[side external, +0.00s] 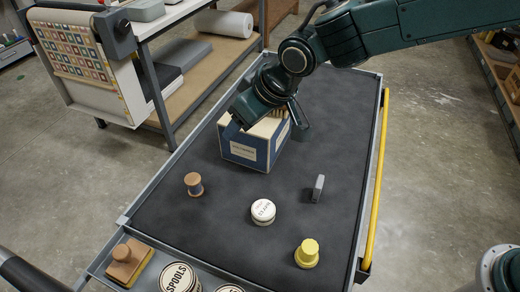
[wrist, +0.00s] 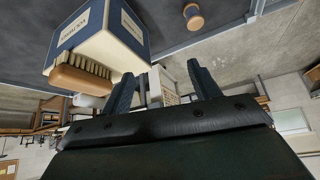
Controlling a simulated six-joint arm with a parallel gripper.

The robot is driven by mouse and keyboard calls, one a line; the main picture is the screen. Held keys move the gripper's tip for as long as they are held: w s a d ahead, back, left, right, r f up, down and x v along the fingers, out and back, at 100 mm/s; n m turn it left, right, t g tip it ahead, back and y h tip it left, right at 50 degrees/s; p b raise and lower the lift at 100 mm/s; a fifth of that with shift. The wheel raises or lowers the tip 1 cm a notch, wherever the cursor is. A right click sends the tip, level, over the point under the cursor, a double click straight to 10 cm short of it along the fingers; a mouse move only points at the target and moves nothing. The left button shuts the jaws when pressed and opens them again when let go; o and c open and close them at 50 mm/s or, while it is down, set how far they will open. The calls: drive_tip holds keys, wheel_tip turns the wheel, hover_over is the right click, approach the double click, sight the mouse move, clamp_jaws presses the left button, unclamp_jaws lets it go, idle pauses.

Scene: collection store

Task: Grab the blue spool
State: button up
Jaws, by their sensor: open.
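The blue spool (side external: 194,184), wooden ends with a dark blue band of thread, stands upright on the dark mat of the cart at the left in the side view. In the wrist view the spool (wrist: 193,17) shows near the top edge, beyond the fingertips. My gripper (side external: 265,128) is at the blue-and-white box, up and to the right of the spool, and clear of it. In the wrist view the two fingers of my gripper (wrist: 160,73) are apart with nothing held between them.
The box (side external: 243,152) carries a wooden brush (wrist: 82,78). A front tray holds a wooden-handled block (side external: 124,262) and "SPOOLS" tin (side external: 180,279). The mat around the blue spool is clear.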

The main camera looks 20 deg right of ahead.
drive_tip(key=n, duration=0.1)
approach(193, 179)
drive_tip(key=r, duration=0.1)
drive_tip(key=shift+s+d+r+y, duration=0.25)
drive_tip(key=shift+d+y, duration=0.05)
drive_tip(key=shift+x, duration=4.25)
drive_tip(key=shift+f, duration=0.1)
drive_tip(key=shift+x, duration=2.5)
drive_tip(key=shift+s+d+f, duration=0.1)
drive_tip(key=shift+d, duration=0.05)
drive_tip(key=c, duration=1.1)
